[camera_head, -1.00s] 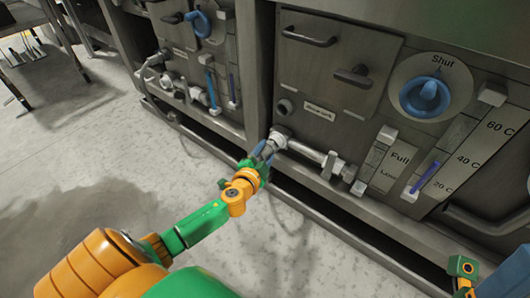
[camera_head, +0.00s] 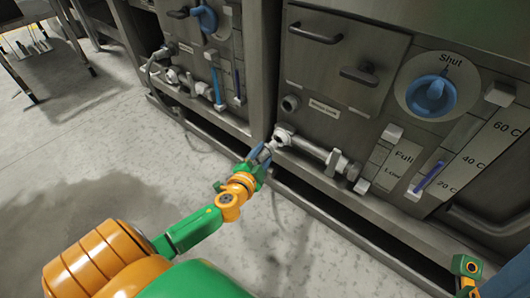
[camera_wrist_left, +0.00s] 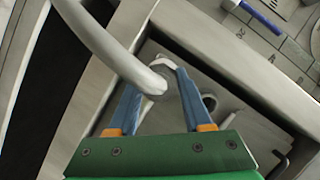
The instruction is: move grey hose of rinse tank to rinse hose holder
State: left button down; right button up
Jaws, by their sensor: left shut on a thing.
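My left gripper (camera_head: 258,154) is in front of the tank's lower panel, with its blue fingers close to the white pipe's left end. In the left wrist view, the pale grey hose (camera_wrist_left: 105,40) runs down from the upper left, and its end lies between the blue fingers (camera_wrist_left: 160,83), which are shut on it. A white fitting (camera_head: 283,136) is at the left end of the white pipe (camera_head: 312,152), just right of the gripper. Part of my right gripper (camera_head: 465,270) shows at the lower right.
The panel carries a blue Shut knob (camera_head: 431,96), a Full/Low gauge (camera_head: 394,166) and a temperature gauge (camera_head: 430,175). A similar unit with another grey hose (camera_head: 150,72) stands at the left. A frame post (camera_head: 258,70) separates them. The floor (camera_head: 75,150) is open at the left.

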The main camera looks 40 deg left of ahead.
pick_arm(q)
jog(key=shift+s, duration=0.95)
jog(key=shift+a, duration=0.1)
